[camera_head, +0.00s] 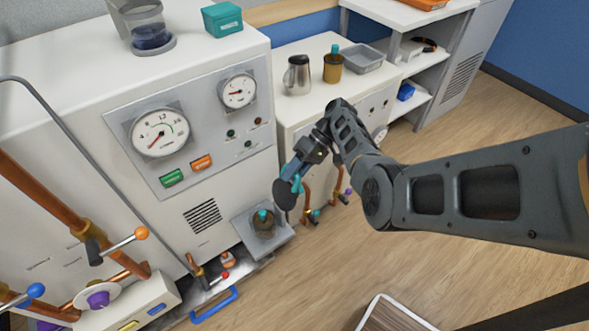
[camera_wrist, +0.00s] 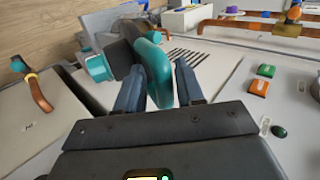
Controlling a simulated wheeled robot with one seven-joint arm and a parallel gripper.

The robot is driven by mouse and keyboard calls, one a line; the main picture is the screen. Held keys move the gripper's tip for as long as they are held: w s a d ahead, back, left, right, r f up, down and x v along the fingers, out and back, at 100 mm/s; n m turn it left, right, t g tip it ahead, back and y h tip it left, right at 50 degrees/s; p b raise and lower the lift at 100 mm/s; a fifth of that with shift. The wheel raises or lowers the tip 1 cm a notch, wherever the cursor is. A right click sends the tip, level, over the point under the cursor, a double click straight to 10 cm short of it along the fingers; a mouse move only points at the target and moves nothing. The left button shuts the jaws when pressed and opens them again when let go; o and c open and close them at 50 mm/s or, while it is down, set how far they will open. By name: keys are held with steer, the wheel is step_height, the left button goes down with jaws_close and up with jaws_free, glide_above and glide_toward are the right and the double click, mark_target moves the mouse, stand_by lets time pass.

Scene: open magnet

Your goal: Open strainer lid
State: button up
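My gripper (camera_head: 293,180) reaches down in front of the white machine, above and right of a small grey tray. A dark round lid (camera_head: 285,194) with a teal handle (camera_head: 298,184) is at its fingertips and stands tilted steeply on edge. In the wrist view the teal handle (camera_wrist: 158,72) fills the gap between the two fingers (camera_wrist: 158,92), and the dark disc (camera_wrist: 125,58) is behind it. The fingers appear shut on the handle. It is unclear what the lid is attached to; the strainer body cannot be made out.
A brown jar with a teal top (camera_head: 263,223) stands on the grey tray (camera_head: 281,238) near the lid. Copper pipes with valve knobs (camera_head: 307,213) rise just right of my gripper. Gauges (camera_head: 160,134) are on the machine front.

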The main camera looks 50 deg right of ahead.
steer(key=shift+o, duration=0.4)
steer(key=shift+w+d+r, duration=0.15)
steer(key=shift+d+r, duration=0.35)
steer(key=v, duration=0.6)
steer(key=shift+s+d+r, duration=0.25)
